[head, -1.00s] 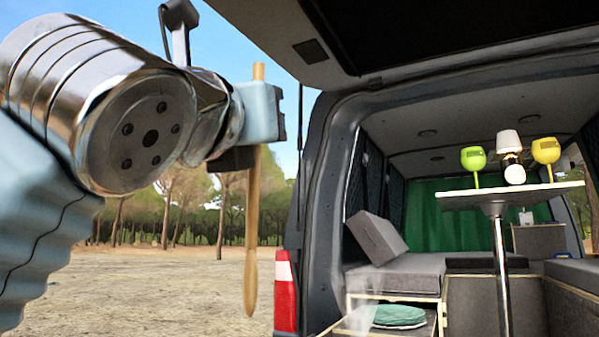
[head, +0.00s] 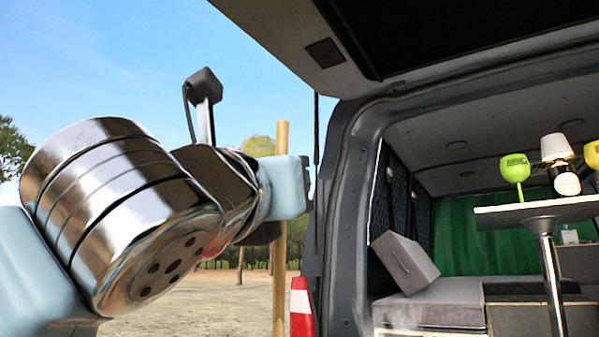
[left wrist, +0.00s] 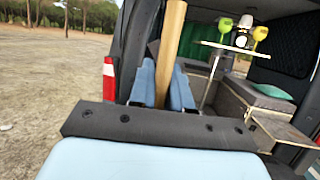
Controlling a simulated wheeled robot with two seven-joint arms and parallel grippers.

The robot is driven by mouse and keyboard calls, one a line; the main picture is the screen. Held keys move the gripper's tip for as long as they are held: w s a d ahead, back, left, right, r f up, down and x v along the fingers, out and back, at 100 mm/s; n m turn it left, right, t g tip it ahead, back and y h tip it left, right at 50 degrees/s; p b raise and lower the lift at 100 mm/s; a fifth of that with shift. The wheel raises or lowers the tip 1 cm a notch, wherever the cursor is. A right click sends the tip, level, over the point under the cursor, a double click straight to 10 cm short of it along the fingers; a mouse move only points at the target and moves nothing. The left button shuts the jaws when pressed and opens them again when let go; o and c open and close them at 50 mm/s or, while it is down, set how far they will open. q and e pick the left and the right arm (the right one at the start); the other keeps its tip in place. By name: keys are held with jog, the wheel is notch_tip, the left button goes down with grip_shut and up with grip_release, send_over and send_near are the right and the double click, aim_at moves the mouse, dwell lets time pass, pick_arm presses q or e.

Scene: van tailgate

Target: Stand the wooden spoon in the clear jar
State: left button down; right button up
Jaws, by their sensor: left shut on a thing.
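The wooden spoon (head: 279,270) hangs near upright in the head view, its handle top above my left gripper (head: 288,188). Its lower end runs past the bottom edge, so the bowl is out of view. My left gripper is shut on the spoon's handle, outside the van's rear opening. In the left wrist view the spoon (left wrist: 172,45) rises between the blue fingers (left wrist: 163,85), slightly tilted. I cannot clearly make out the clear jar in the current frames. My right gripper is not in view.
The van's left door pillar (head: 340,200) and red-white tail light (head: 301,305) stand just right of the spoon. The raised tailgate (head: 285,35) is overhead. Inside are a table (head: 545,212) with cups and a lamp, and a grey cushion (head: 403,262). Open ground lies left.

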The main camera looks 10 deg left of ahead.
pick_arm(q)
jog(key=b, duration=0.4)
send_over(276, 295)
jog(key=w, duration=0.2)
notch_tip(276, 295, down, 6)
jog(key=shift+d, duration=0.15)
notch_tip(276, 295, down, 3)
jog(key=shift+b, duration=1.15)
jog(key=shift+w+f+b, duration=0.1)
jog(key=shift+f+b, duration=0.55)
jog(key=shift+f, duration=0.3)
jog(key=c, duration=1)
grip_release()
jog(key=b+v, duration=0.1)
jog(key=v, duration=1.3)
